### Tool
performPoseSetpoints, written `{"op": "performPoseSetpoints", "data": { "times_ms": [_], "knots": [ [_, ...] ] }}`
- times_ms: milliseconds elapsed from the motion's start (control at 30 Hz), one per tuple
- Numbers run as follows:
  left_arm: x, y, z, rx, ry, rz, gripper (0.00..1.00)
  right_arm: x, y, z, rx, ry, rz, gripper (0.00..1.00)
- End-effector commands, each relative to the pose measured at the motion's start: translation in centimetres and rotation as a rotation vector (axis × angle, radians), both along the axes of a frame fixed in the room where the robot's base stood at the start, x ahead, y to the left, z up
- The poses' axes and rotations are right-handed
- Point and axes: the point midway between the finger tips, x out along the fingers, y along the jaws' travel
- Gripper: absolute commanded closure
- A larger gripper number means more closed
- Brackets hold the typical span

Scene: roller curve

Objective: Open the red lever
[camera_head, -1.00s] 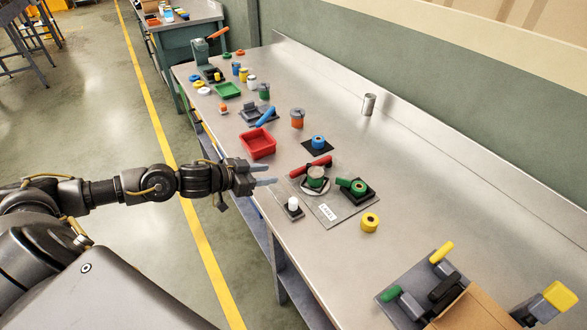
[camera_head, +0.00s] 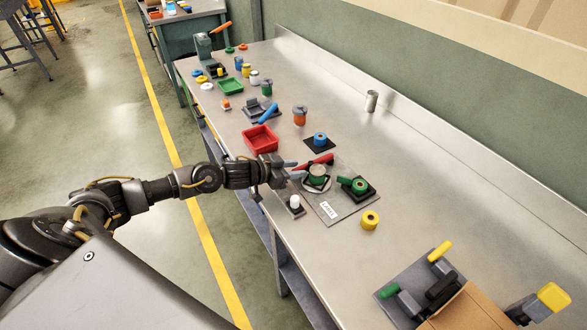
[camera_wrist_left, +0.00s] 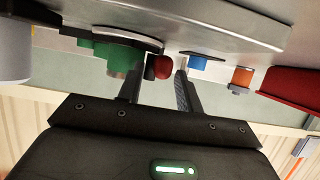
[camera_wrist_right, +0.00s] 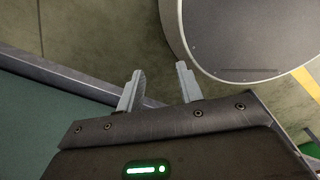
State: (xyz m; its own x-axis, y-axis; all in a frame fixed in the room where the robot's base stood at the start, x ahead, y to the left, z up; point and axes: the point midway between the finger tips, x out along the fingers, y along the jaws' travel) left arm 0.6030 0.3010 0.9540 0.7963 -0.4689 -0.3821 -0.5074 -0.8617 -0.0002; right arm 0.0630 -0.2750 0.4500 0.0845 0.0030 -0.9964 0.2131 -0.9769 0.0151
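The red lever (camera_head: 319,160) is a red handle beside a round green part (camera_head: 317,173) on a labelled grey plate. In the left wrist view its red end (camera_wrist_left: 162,67) shows between the two fingertips, beyond them. My left gripper (camera_head: 291,170) is open, just to the left of the lever; whether it touches cannot be told. In the left wrist view my left fingers (camera_wrist_left: 160,84) are apart with nothing held. My right gripper (camera_wrist_right: 158,82) is open and empty, away from the bench top; it does not show in the head view.
A white cylinder (camera_head: 295,201) on a dark base stands just in front of my left gripper. A red tray (camera_head: 261,139) and a blue lever (camera_head: 268,113) lie farther along the bench.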

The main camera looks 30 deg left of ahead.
Motion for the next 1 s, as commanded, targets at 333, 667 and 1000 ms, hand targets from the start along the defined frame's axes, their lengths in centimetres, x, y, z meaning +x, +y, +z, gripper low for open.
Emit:
{"op": "performPoseSetpoints", "data": {
  "times_ms": [333,667,1000],
  "knots": [
    [0.0,0.0,0.0,0.000,0.000,0.001,1.00,0.4,0.0,0.0,0.000,-0.005,0.000,0.64],
    [0.2,0.4,-0.1,0.001,-0.001,-0.022,1.00,0.6,0.0,-0.4,0.001,-0.007,0.000,0.64],
    [2.1,2.9,-0.5,0.001,-0.004,-0.216,1.00,0.6,0.0,-3.5,0.000,-0.008,0.000,0.64]
  ]
}}
